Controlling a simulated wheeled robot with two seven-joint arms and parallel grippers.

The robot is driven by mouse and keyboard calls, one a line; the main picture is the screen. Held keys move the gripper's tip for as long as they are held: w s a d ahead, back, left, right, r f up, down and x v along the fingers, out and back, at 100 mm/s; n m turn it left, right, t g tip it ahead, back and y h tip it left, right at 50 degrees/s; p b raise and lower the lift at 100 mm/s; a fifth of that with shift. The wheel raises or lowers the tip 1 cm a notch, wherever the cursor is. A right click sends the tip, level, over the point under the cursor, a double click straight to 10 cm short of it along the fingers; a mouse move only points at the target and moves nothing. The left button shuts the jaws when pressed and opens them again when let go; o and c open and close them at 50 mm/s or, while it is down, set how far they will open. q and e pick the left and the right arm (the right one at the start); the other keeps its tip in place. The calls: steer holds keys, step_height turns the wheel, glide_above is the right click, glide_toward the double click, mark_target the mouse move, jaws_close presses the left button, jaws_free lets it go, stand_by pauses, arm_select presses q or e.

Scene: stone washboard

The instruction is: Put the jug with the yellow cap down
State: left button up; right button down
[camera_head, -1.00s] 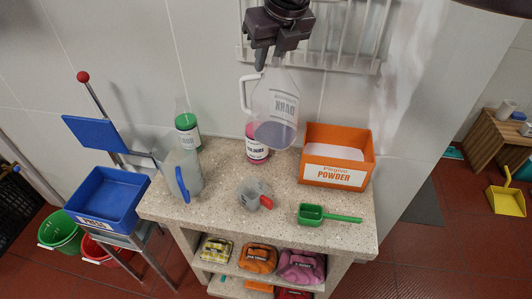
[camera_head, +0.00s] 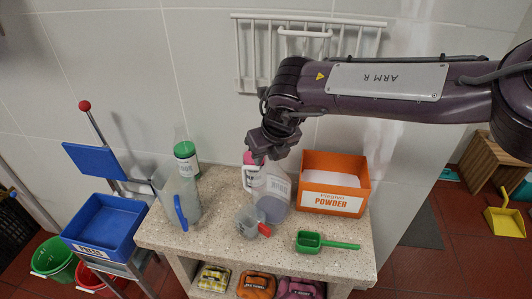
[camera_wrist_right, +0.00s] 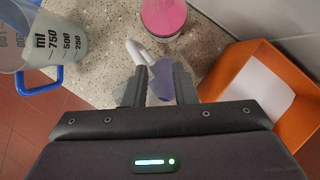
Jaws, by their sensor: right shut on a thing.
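The jug (camera_head: 276,190) is translucent, with a white handle, printed lettering and some bluish liquid low inside. It is upright at the stone counter (camera_head: 225,240), between the small measuring cup and the orange box. I cannot tell whether its base touches the counter. My right gripper (camera_head: 262,152) is over its top and shut on it, hiding the cap, so no yellow shows. In the right wrist view the fingers (camera_wrist_right: 158,88) close around the jug's top, and its white handle (camera_wrist_right: 138,54) sticks out beyond them. My left gripper is not in view.
An orange powder box (camera_head: 334,198) stands close on the jug's right. A small cup with a red handle (camera_head: 249,222) is in front and left.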

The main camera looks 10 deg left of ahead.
steer(key=c, duration=1.1)
jaws_free()
steer(key=shift+c, duration=0.2)
